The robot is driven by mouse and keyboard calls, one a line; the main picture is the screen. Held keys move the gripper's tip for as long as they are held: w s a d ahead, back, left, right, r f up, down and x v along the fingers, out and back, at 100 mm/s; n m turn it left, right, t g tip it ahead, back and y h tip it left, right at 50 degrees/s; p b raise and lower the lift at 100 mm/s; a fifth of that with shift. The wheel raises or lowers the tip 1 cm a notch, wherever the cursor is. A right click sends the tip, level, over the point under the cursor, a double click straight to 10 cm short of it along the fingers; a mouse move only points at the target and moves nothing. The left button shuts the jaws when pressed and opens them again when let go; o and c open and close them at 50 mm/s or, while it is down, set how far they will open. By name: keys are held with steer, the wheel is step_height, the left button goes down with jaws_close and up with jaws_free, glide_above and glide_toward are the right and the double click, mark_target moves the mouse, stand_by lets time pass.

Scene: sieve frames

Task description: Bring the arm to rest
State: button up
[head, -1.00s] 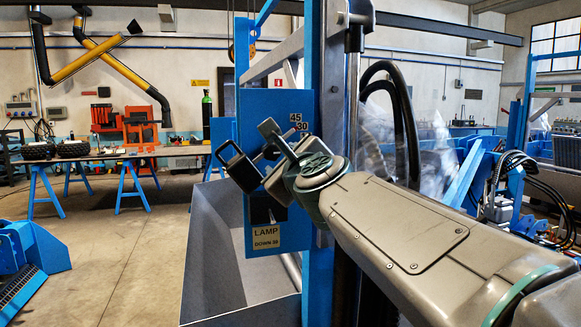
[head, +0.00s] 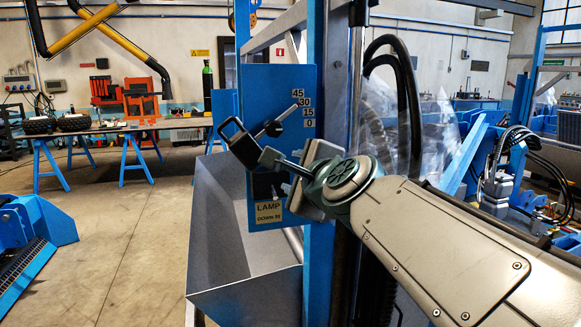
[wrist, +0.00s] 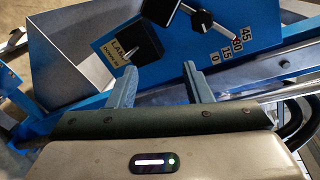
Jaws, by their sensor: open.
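My gripper (head: 277,172) is open and empty in front of the blue panel (head: 262,88), below and right of the lever's grip. In the wrist view its two fingers (wrist: 158,72) stand apart with the panel beyond them. The lever also shows in the wrist view (wrist: 203,20), apart from the fingers. A label (head: 268,212) reads LAMP, DOWN 30.
A dark block (wrist: 138,40) sits above the label, close beyond the left finger. A grey sheet-metal bin (head: 215,215) stands below and left of the panel. A blue post (head: 317,260) and black hoses (head: 405,90) are close to my arm.

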steer(key=s+d+f+n+g+h+p, duration=0.2)
steer(key=s+d+f+n+g+p, duration=0.2)
steer(key=s+f+n, duration=0.5)
steer(key=s+d+f+n+g+h+p, duration=0.3)
steer(key=s+d+f+n+g, duration=0.5)
steer(key=f, duration=0.4)
steer(key=shift+s+d+n+p, duration=0.65)
steer(key=shift+s+d+n, duration=0.15)
steer(key=shift+s+d, duration=0.25)
steer(key=shift+a, duration=0.1)
steer(key=shift+c, duration=0.9)
